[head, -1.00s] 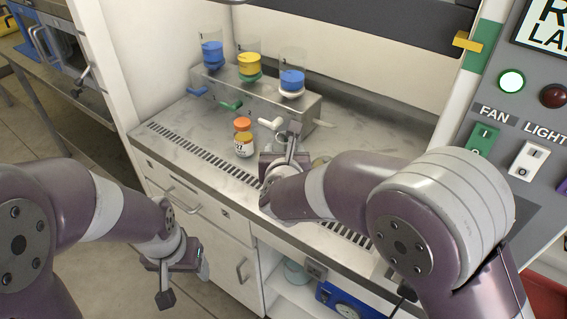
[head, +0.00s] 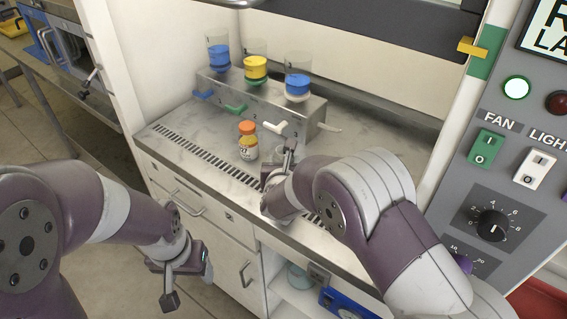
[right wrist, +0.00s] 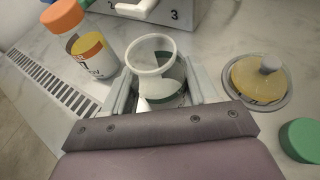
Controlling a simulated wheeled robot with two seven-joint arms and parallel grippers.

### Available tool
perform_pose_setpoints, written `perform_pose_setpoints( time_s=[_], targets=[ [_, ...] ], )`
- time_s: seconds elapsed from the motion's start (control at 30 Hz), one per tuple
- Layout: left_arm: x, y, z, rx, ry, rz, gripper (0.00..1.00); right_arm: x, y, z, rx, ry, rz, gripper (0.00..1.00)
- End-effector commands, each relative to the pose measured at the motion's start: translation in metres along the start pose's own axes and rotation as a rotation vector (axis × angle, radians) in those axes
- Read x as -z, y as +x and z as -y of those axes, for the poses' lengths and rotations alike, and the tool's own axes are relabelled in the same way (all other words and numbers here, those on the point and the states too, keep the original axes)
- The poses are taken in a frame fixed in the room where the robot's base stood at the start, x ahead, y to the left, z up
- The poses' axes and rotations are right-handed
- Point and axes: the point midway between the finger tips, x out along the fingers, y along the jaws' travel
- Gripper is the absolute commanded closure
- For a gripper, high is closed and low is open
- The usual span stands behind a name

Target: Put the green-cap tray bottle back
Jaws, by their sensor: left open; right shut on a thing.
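My right gripper (right wrist: 155,95) is shut on an open, clear bottle (right wrist: 152,56) with a pale rim and a dark green patch. The bottle has no cap on it and looks close above the worktop; I cannot tell if it touches. A loose green cap (right wrist: 302,140) lies on the worktop at the right in the right wrist view. In the head view my right gripper (head: 286,165) is over the front of the bench, and its fingers mostly hide the bottle. My left gripper (head: 188,280) is open and empty, low in front of the cabinet.
An orange-capped bottle (head: 248,146) stands left of the right gripper. Behind is a metal filter stand (head: 262,106) with blue, yellow and blue funnels and coloured valve handles. A yellow disc with a knob (right wrist: 259,80) lies right of the held bottle. A vent grille (head: 215,164) runs along the front edge.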

Motion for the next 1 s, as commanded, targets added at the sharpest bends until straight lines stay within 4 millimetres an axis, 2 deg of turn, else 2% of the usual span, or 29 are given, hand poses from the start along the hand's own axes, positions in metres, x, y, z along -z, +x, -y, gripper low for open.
perform_pose_setpoints(
  time_s=[0.03, 0.1, 0.37, 0.47, 0.57, 0.9, 1.0],
  targets=[
    [0.000, 0.001, 0.000, 0.000, 0.000, 0.000, 0.32, 0.001, 0.000, 0.000, 0.000, 0.000, 0.000, 0.36],
    [0.000, 0.001, 0.000, 0.000, 0.000, 0.000, 0.32, 0.000, 0.000, 0.000, 0.000, 0.000, 0.000, 0.17],
    [0.000, 0.000, 0.000, 0.000, 0.000, 0.000, 0.32, 0.000, 0.000, 0.000, 0.000, 0.000, 0.000, 0.17],
    [0.001, -0.010, 0.000, 0.000, 0.000, 0.000, 0.32, -0.007, -0.003, 0.000, 0.000, -0.001, -0.001, 0.17],
    [0.000, -0.002, 0.000, 0.000, 0.000, 0.000, 0.32, -0.002, -0.019, -0.001, -0.003, -0.001, 0.000, 0.17],
    [0.000, 0.003, 0.000, 0.000, 0.000, 0.000, 0.32, -0.002, -0.101, -0.001, -0.003, 0.000, 0.000, 0.17],
    [0.000, 0.003, 0.000, 0.000, 0.000, 0.000, 0.32, -0.003, -0.115, -0.001, -0.002, -0.001, 0.001, 0.17]
  ],
)
